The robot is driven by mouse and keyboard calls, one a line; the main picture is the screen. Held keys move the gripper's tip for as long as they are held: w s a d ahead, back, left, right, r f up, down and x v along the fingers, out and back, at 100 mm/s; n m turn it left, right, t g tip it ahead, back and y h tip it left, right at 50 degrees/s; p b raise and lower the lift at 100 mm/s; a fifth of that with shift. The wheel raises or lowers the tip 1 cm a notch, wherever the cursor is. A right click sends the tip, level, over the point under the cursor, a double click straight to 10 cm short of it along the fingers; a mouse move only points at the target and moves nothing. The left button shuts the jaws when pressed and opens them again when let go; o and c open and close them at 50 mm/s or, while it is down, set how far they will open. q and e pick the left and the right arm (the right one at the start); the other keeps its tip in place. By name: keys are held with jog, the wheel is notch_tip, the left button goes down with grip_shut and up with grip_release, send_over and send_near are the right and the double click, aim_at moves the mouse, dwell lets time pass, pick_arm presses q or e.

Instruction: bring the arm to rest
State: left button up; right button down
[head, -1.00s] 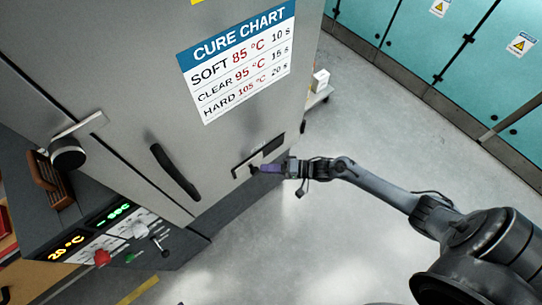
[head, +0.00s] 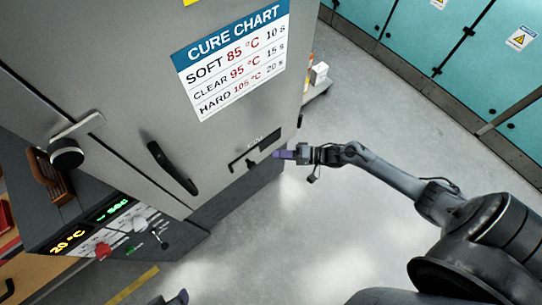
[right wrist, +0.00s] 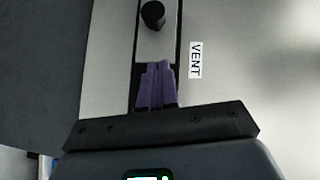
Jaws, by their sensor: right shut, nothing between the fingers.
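My right gripper (head: 283,154) has purple fingers that are shut and empty. It hangs in the air just right of the vent slot (head: 262,147) on the grey oven front, apart from the slot's knob. In the right wrist view the purple fingertips (right wrist: 157,85) are together, in front of the dark slot. The black vent knob (right wrist: 152,15) stands beyond the tips, beside the "VENT" label (right wrist: 195,60).
The oven door has a black handle (head: 172,168) and a round latch knob (head: 66,153). A control panel (head: 105,226) with displays reading 20 °C and green text sits lower left. A cure chart (head: 232,60) is above. Teal cabinets (head: 480,45) stand back right; open floor lies between.

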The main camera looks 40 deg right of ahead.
jog(key=s+d+f, duration=0.1)
jog(key=s, duration=0.8)
jog(key=w+a+r+n+h, duration=0.15)
jog(key=a+r, duration=0.25)
jog(key=a, duration=0.4)
jog(key=a+r+h, duration=0.2)
jog(key=a+r, duration=0.2)
jog(key=a, duration=0.4)
jog(key=s+d+r+n+g+h, duration=0.3)
jog(key=d+r+n+g+h, duration=0.1)
jog(key=r+h, duration=0.2)
jog(key=s+d+n+g+h, duration=0.2)
jog(key=s+d+n+g, duration=0.15)
jog(key=s, duration=0.35)
pick_arm(q)
notch_tip(320, 180, up, 32)
jog(key=p, duration=3.2)
pick_arm(e)
notch_tip(320, 180, up, 30)
pick_arm(q)
notch_tip(320, 180, down, 72)
jog(key=b, duration=7.1)
jog(key=shift+a+r+b, duration=0.25)
jog(key=shift+a+b, duration=0.15)
pick_arm(e)
notch_tip(320, 180, down, 71)
jog(key=shift+a+n+g, duration=0.3)
jog(key=shift+g, duration=0.05)
